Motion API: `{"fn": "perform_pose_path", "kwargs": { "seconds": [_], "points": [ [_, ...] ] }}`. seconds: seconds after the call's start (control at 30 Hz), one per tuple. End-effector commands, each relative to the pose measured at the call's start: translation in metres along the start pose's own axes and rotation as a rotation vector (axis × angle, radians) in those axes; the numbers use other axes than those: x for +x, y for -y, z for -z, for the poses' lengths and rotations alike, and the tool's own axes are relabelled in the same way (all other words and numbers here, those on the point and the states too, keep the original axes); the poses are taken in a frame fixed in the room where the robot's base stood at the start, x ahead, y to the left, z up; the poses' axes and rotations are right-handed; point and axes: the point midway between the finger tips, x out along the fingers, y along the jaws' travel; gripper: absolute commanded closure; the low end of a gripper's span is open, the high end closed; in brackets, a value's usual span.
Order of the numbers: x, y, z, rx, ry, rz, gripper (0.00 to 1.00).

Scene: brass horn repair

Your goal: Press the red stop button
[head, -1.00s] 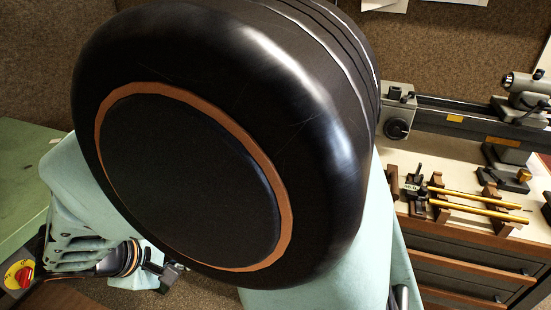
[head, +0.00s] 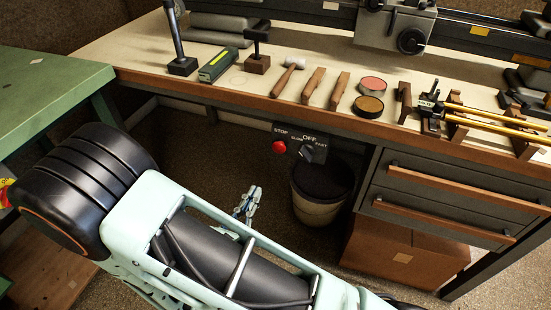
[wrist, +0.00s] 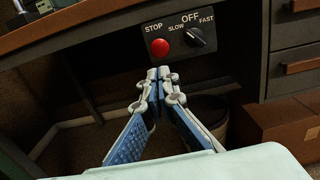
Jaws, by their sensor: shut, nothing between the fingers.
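The red stop button (head: 279,147) is a round knob on a dark control panel (head: 291,156) under the front edge of the workbench, beneath the word STOP. The button also shows in the wrist view (wrist: 159,47), just above and beyond my fingertips. My gripper (wrist: 158,76) is shut and empty, its fingertips pointing toward the panel. In the head view my gripper (head: 249,192) hangs below and left of the panel. It appears apart from the button.
A dark speed knob (head: 306,153) sits right of the button. A bin (head: 320,190) stands below the panel, with drawers (head: 445,192) and a cardboard box (head: 405,247) to the right. A green table (head: 40,95) is at left.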

Motion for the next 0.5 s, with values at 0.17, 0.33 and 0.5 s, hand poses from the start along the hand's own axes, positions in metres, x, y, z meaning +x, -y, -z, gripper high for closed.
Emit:
{"fn": "perform_pose_path", "kwargs": {
  "seconds": [0.17, 0.33, 0.5],
  "points": [
    [0.0, 0.0, 0.0, -0.001, 0.001, -0.001, 1.0],
    [0.002, 0.0, 0.0, 0.0, 0.0, 0.0, 1.0],
    [0.018, 0.001, 0.0, 0.002, 0.001, 0.005, 1.0]
  ]
}}
